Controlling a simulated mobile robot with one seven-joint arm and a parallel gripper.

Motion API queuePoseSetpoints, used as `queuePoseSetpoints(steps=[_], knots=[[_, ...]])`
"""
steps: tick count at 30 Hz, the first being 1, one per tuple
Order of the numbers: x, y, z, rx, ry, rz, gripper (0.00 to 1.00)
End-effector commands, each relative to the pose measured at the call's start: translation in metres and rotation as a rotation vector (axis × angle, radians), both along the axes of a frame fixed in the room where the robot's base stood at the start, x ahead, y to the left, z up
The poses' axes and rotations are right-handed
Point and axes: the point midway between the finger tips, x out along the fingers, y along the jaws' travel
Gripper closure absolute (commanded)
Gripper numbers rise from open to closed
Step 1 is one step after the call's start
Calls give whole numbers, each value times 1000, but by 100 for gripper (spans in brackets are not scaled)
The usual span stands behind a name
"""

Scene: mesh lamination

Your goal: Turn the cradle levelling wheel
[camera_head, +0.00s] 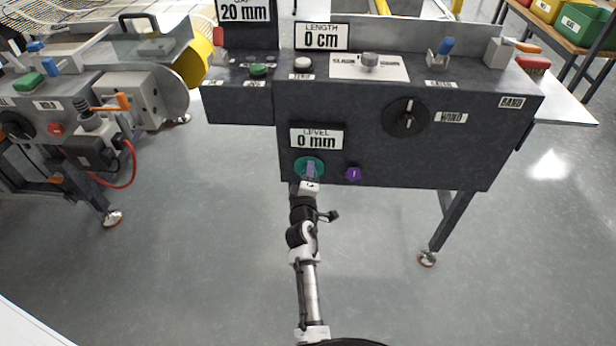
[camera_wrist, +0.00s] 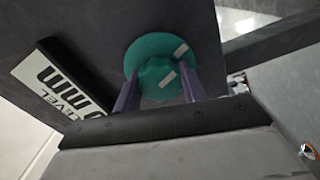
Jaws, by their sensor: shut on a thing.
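The levelling wheel is a round green knob (camera_head: 299,167) low on the dark front panel, under a display reading "LEVEL 0 mm" (camera_head: 317,138). In the wrist view the green wheel (camera_wrist: 160,78) shows a lobed hub on a wider disc, each with a pale mark. My gripper (camera_head: 311,170) is at the wheel from the front. Its two purple fingers (camera_wrist: 158,92) stand on either side of the hub and are shut on it. In the head view the fingers cover part of the wheel. The display shows tilted in the wrist view (camera_wrist: 58,85).
A black "WIND" dial (camera_head: 407,119) is higher on the panel (camera_head: 460,160). Another machine with an orange lever (camera_head: 112,103) and red cable stands at the left. The floor in front is clear.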

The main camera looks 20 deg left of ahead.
Motion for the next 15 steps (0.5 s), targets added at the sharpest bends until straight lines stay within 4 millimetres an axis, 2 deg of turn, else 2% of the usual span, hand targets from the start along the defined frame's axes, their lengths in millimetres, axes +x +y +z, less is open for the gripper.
queuePoseSetpoints(steps=[15], knots=[[1,0,2,60,13,-1,82]])
